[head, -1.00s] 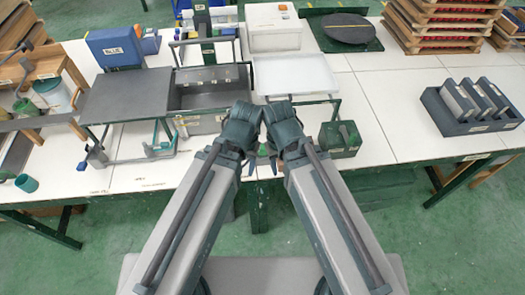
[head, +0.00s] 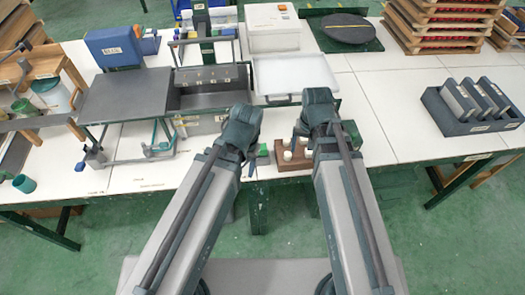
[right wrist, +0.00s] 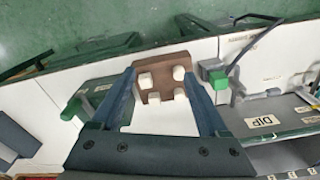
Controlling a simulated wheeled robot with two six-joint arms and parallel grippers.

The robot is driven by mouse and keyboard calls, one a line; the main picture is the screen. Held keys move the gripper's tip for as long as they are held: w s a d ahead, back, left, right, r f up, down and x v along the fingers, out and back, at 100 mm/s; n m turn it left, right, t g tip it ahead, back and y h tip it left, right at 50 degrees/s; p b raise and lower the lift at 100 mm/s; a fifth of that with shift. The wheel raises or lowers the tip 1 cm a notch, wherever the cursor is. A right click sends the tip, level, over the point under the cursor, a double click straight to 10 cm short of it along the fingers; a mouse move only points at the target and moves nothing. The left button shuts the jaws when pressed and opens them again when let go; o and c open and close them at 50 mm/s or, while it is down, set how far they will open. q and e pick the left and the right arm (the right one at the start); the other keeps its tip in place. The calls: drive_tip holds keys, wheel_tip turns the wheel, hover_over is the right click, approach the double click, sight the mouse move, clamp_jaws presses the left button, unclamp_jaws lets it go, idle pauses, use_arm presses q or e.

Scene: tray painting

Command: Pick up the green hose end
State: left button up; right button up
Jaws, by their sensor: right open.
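A small bright green piece (head: 263,150) shows at the table's front edge, between my two arms. A green piece on a grey part also shows in the right wrist view (right wrist: 218,80), right of my right gripper. I cannot tell for sure that it is the hose end. My right gripper (right wrist: 160,88) is open and empty, with its fingers apart over a brown block (right wrist: 152,92) with several white pegs. In the head view my right gripper (head: 311,138) is above that block. My left gripper (head: 245,150) is left of the green piece; its jaws are too hidden to judge.
A grey tank (head: 195,98) and a white tray (head: 297,75) stand behind the grippers. A dark green object (right wrist: 70,108) lies left of the block in the right wrist view. A slotted grey rack (head: 455,125) stands far right. The tabletop before it is clear.

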drive_tip(key=w+a+m, duration=0.4)
drive_tip(key=w+m, duration=0.1)
drive_tip(key=m, duration=1)
hover_over(262, 148)
drive_tip(key=w, duration=0.1)
drive_tip(key=shift+g, duration=0.3)
wheel_tip(262, 148, down, 9)
drive_tip(key=b, duration=0.9)
drive_tip(key=shift+w+d, duration=0.15)
drive_tip(key=shift+r, duration=0.1)
drive_tip(key=f+b, duration=0.5)
drive_tip(key=shift+s+f, duration=0.15)
drive_tip(key=shift+s, duration=0.15)
clamp_jaws()
